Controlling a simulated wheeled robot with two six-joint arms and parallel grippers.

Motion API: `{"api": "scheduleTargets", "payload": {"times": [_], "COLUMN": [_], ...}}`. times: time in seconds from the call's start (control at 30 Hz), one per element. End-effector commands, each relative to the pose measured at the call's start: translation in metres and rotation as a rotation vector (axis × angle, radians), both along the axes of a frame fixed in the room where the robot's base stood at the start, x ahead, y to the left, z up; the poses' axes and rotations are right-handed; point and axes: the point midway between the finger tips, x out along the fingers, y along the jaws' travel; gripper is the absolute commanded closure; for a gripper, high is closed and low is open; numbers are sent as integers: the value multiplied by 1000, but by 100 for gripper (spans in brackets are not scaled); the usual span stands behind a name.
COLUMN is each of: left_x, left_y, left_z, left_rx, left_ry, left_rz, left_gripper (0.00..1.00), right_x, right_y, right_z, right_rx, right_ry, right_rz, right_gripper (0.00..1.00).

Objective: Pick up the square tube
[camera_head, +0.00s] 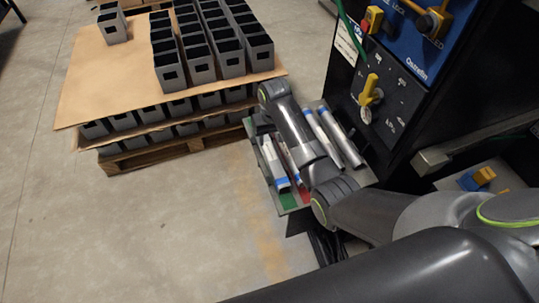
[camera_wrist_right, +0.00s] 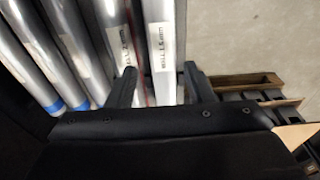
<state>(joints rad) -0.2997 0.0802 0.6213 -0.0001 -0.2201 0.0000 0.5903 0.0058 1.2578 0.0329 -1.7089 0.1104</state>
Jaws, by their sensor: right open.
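A tray (camera_head: 289,203) holds several long silver tubes. A flat-faced, labelled tube (camera_head: 273,162), which looks like a square tube, lies near its left edge. In the right wrist view a labelled tube (camera_wrist_right: 160,40) runs between the fingers of my right gripper (camera_wrist_right: 160,72). The gripper is open, with one finger on each side of this tube; I cannot tell whether they touch it. Another labelled tube (camera_wrist_right: 118,35) lies just left of it. In the head view my right arm hides the gripper and part of the tray. My left gripper is out of view.
Round tubes with blue ends (camera_head: 343,137) lie on the tray's right side. A black machine with a blue panel (camera_head: 410,45) stands close on the right. A pallet (camera_head: 165,155) with stacked grey square boxes (camera_head: 228,58) stands at the left. Floor is clear at lower left.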

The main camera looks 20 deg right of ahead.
Motion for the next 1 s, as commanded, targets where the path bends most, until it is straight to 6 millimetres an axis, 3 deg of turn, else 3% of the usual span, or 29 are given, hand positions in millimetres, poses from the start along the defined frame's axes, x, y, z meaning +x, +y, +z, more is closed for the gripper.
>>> {"api": "scheduleTargets", "payload": {"times": [0.1,0.37,0.63,1.0], "left_x": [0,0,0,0], "left_y": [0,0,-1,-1], "left_z": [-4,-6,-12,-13], "left_rx": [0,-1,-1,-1], "left_ry": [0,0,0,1], "left_rz": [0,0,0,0], "left_gripper": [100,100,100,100], "right_x": [2,4,5,6], "right_y": [0,1,4,4], "right_z": [-21,-39,-78,-85], "right_rx": [0,0,0,0], "right_ry": [2,0,1,-2], "right_rz": [0,0,0,0], "right_gripper": [53,53,53,53]}}
